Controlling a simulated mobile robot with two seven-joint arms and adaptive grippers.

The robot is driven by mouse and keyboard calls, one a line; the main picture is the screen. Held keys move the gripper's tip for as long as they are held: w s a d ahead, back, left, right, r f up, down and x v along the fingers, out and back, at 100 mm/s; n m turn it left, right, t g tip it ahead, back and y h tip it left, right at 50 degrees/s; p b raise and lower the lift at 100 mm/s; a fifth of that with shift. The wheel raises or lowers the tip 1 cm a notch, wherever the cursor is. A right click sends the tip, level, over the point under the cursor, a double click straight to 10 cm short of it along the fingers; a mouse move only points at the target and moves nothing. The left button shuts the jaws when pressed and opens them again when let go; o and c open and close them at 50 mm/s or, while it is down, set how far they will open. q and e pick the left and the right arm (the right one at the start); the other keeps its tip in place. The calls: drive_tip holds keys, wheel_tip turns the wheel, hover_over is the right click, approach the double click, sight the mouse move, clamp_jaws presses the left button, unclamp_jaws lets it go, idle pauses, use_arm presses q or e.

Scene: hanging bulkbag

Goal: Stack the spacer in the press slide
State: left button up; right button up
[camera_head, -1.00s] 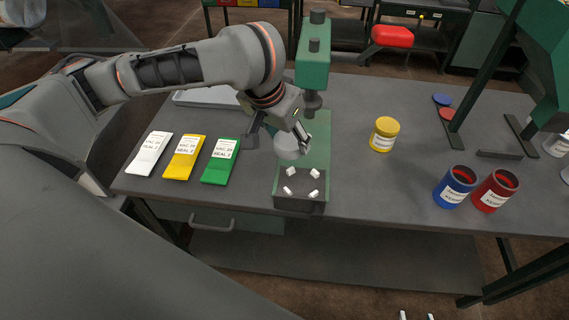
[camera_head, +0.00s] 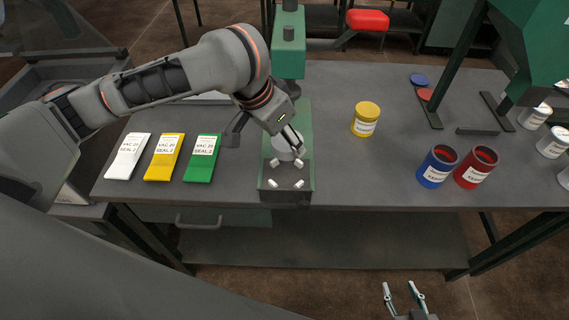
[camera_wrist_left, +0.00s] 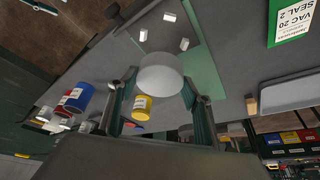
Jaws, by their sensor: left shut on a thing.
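The spacer is a pale grey round piece (camera_head: 287,146), which also shows in the left wrist view (camera_wrist_left: 160,73). My left gripper (camera_head: 290,140) is shut on it, with one finger on each side in the left wrist view. The press slide (camera_head: 287,196) is a dark plate with several small white blocks on it, at the front of the green press (camera_head: 287,60). The spacer is at the slide's back end, behind the front blocks. I cannot tell its height above the slide. My right gripper (camera_head: 404,292) is open and empty at the bottom, in front of the table.
White, yellow and green packs (camera_head: 203,157) lie left of the press. A yellow jar (camera_head: 366,119) stands to the right. Blue (camera_head: 437,167) and red (camera_head: 475,168) cups stand farther right. The press column and head rise behind the spacer. The table between press and cups is mostly clear.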

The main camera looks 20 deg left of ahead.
use_arm(q)
approach(287, 175)
drive_tip(key=x, duration=0.2)
drive_tip(key=w+x, duration=0.1)
drive_tip(key=x, duration=0.2)
drive_tip(key=shift+d+r, duration=0.1)
drive_tip(key=shift+d, duration=0.1)
drive_tip(key=shift+f, duration=0.2)
drive_tip(key=shift+s+a+f, duration=0.1)
drive_tip(key=shift+s+f, duration=0.1)
drive_tip(key=shift+f, duration=0.3)
drive_tip(key=o, duration=1)
drive_tip(key=shift+s+f, duration=0.1)
drive_tip(key=o, duration=0.4)
drive_tip(key=shift+c, duration=0.2)
drive_tip(key=shift+w+f, duration=0.15)
drive_tip(key=shift+w, duration=0.1)
drive_tip(key=shift+s, duration=0.1)
